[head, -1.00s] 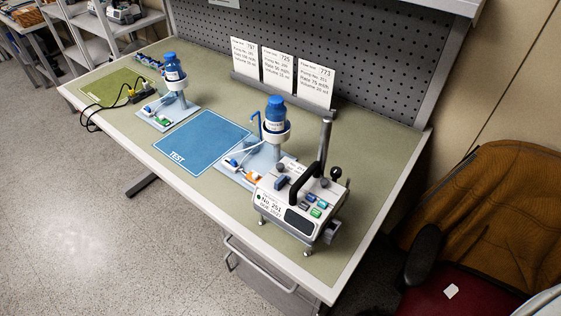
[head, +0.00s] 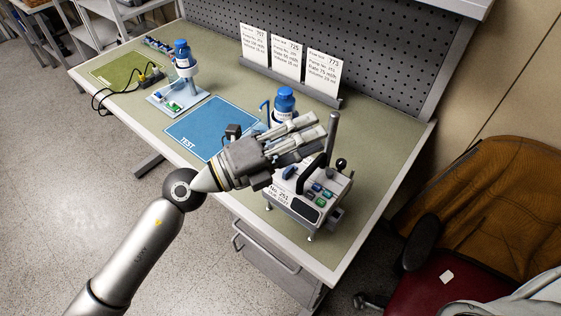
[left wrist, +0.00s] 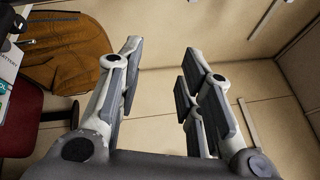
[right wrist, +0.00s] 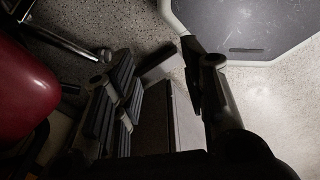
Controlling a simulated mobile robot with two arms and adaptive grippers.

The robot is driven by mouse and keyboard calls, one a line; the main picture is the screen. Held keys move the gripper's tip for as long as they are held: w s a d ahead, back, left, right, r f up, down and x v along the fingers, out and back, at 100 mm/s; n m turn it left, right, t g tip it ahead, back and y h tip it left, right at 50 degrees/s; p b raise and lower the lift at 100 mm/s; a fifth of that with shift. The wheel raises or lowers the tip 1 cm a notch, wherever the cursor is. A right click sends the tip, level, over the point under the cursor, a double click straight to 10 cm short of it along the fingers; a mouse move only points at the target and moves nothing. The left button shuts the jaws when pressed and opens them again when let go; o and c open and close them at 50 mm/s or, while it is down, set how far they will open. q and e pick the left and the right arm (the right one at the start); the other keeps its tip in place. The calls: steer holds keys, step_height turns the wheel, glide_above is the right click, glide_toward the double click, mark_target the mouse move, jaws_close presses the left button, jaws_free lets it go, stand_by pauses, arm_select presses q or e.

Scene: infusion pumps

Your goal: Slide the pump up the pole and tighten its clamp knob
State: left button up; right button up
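The pump (head: 305,207) is a white box labelled No. 251 with coloured buttons and a black handle. It sits low at the bench's front right corner. A grey pole (head: 332,135) rises upright behind the handle. A black ball-shaped knob (head: 341,163) shows beside the pole; I cannot tell whether it is the clamp knob. My left gripper (head: 312,128) is above and left of the pump, pointing right, its tips near the pole in the picture. It is open and empty in the left wrist view (left wrist: 160,60). My right gripper (right wrist: 160,75) is open and empty, facing the floor.
Blue bottles (head: 284,101) on stands, a blue TEST mat (head: 195,125), a green mat (head: 115,68) and cards (head: 285,55) occupy the bench (head: 390,165). A pegboard (head: 380,60) closes the back. A chair (head: 480,220) stands at the right.

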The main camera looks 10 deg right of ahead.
arm_select(q)
steer(key=s+d+f+m+g+y, duration=0.2)
steer(key=s+m+g+y, duration=0.1)
steer(key=m, duration=0.2)
steer(key=m+t+y, duration=0.3)
steer(key=m+y, duration=0.1)
steer(key=y, duration=0.4)
glide_toward(305, 172)
steer(key=b+x, duration=0.1)
steer(key=x, duration=0.5)
steer(key=shift+a, duration=0.15)
steer(key=shift+b+x, duration=1.9)
steer(key=shift+x, duration=0.1)
arm_select(e)
steer(key=f, duration=0.4)
steer(key=shift+w+a+f, duration=0.15)
steer(key=shift+w+f, duration=0.05)
steer(key=shift+f, duration=0.15)
steer(key=shift+a, duration=0.15)
